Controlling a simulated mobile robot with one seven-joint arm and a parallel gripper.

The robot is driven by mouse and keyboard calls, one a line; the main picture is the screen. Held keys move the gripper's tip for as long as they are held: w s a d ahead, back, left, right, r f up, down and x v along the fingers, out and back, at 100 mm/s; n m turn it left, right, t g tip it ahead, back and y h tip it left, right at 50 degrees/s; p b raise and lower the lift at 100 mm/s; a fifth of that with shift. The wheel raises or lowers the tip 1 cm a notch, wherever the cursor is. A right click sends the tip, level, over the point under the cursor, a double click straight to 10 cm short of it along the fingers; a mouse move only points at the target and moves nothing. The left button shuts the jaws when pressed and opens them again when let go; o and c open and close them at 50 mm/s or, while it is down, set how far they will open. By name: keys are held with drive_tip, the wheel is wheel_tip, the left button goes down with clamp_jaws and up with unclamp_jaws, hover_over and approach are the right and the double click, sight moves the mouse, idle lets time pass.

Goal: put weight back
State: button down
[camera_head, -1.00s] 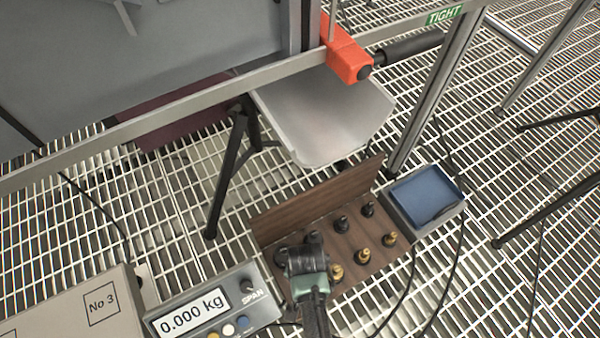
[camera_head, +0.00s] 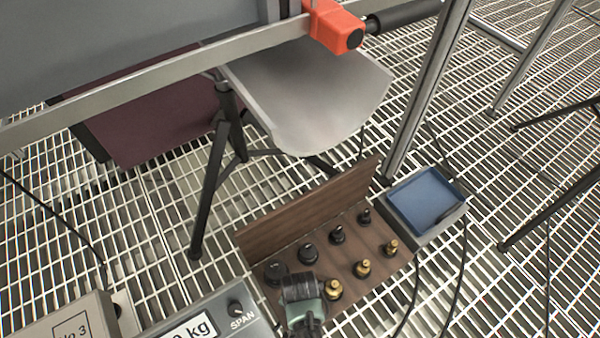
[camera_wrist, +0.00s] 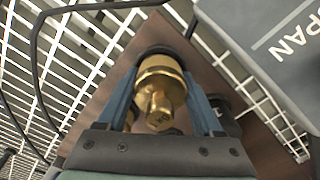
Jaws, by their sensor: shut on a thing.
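A brass weight (camera_wrist: 160,85) is between the two blue fingers of my gripper (camera_wrist: 158,103) in the wrist view, with its narrow knob toward the camera. In the head view my gripper (camera_head: 303,300) is over the front left corner of the wooden weight rack (camera_head: 315,214) and hides the held weight. A dark round edge shows at the far end of the weight; I cannot tell whether its base touches the rack. Several black weights (camera_head: 337,236) stand in the back row. Brass weights (camera_head: 362,269) stand in the front row, right of my gripper.
A scale display box (camera_head: 222,312) is close on the left of my gripper. A blue-lined tray (camera_head: 425,200) adjoins the rack's right end. A metal chute (camera_head: 310,90) on black legs stands behind. Cables lie on the grating at the right.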

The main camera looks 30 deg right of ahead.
drive_tip(key=shift+w, duration=0.1)
drive_tip(key=shift+c, duration=0.2)
unclamp_jaws()
drive_tip(key=shift+f, duration=0.15)
wheel_tip(320, 180, up, 12)
drive_tip(key=p, duration=0.8)
drive_tip(key=shift+r, duration=0.2)
